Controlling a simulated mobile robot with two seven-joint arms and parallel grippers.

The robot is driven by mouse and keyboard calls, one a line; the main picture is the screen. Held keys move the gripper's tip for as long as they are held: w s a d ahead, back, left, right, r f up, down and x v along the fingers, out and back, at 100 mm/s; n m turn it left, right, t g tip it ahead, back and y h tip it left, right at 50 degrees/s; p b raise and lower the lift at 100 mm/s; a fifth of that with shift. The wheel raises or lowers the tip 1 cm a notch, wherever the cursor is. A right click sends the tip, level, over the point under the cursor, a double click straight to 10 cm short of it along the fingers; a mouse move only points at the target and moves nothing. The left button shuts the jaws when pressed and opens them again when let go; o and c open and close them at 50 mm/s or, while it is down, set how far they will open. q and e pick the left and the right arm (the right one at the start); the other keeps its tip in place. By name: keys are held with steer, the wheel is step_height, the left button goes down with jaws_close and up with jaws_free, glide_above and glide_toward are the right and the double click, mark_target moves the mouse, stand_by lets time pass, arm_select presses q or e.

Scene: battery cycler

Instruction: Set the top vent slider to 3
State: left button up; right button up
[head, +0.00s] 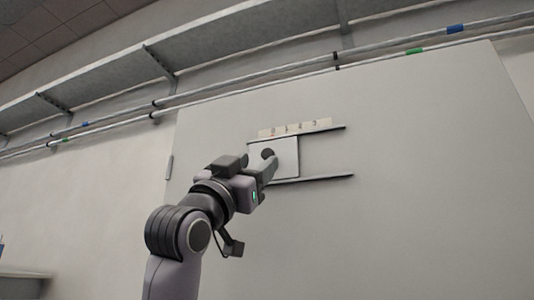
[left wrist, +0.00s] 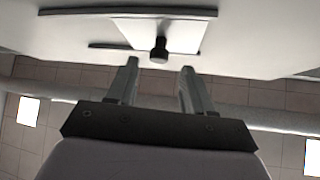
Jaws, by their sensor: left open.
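The vent slider is a white square plate (head: 287,158) between two dark rails on the big white panel. It sits at the left end of the rails in the head view. Its round dark knob (head: 268,153) stands out from the plate. A pale strip with small marks (head: 295,128) runs above the upper rail; the marks are too small to read surely. My left gripper (head: 268,168) is open in front of the plate. In the left wrist view its fingers (left wrist: 159,72) are apart and empty, with the knob (left wrist: 159,48) centred just beyond their tips. The plate (left wrist: 180,35) shows there too.
The lower rail (head: 320,178) and upper rail (head: 320,131) extend right of the plate, with bare panel between them. Pipes (head: 300,65) and a grey shelf (head: 100,75) run along the wall above. The panel to the right (head: 430,200) is clear.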

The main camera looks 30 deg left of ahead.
mark_target(266, 157)
arm_select(q)
steer(key=shift+p+x, duration=0.8)
steer(key=shift+x, duration=1.35)
arm_select(e)
steer(key=shift+r, duration=1.1)
arm_select(q)
steer(key=shift+w+d, duration=0.1)
